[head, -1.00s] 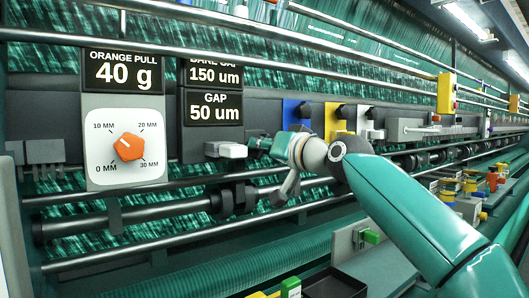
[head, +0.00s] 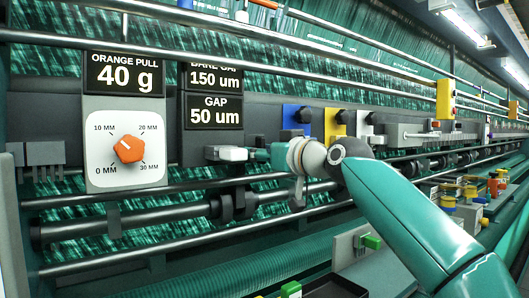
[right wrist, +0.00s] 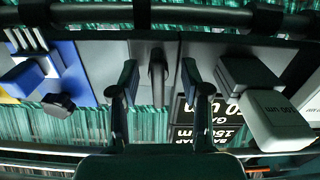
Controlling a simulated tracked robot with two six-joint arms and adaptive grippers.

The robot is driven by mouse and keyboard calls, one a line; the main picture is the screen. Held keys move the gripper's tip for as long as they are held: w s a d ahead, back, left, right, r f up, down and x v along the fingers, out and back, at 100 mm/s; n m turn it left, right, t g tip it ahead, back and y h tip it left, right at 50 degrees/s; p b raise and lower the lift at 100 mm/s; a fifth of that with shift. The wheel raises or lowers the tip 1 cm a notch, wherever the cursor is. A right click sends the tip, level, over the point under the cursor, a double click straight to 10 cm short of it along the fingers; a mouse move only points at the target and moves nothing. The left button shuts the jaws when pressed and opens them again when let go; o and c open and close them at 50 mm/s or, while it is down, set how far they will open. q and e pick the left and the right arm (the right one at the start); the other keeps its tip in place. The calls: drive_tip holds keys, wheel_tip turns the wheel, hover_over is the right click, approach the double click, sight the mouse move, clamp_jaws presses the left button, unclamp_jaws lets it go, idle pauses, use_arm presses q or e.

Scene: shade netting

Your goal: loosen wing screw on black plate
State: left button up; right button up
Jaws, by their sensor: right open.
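My right gripper (head: 256,154) reaches in from the right in the head view, close in front of the dark machine panel. In the right wrist view my right gripper (right wrist: 160,72) is open, with one finger on each side of a narrow dark upright piece, which looks like the wing screw (right wrist: 157,70). It stands on a dark plate (right wrist: 142,52). The fingers appear apart from it; the depth between them is hard to judge. In the head view my gripper and wrist hide the wing screw. My left gripper is out of view.
A pale block (head: 230,153) sticks out just left of my right gripper; it also shows in the right wrist view (right wrist: 278,120). A blue plate (head: 291,121) with a black knob is on the other side. Horizontal rails (head: 160,220) run below.

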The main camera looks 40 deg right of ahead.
drive_tip(key=shift+s, duration=0.15)
drive_tip(key=s, duration=0.1)
drive_tip(key=s+b, duration=0.1)
drive_tip(key=s, duration=0.2)
drive_tip(key=shift+s+a+b, duration=0.25)
drive_tip(key=shift+s+b, duration=0.1)
drive_tip(key=shift+b, duration=0.05)
drive_tip(key=o, duration=0.6)
drive_tip(key=shift+c, duration=0.2)
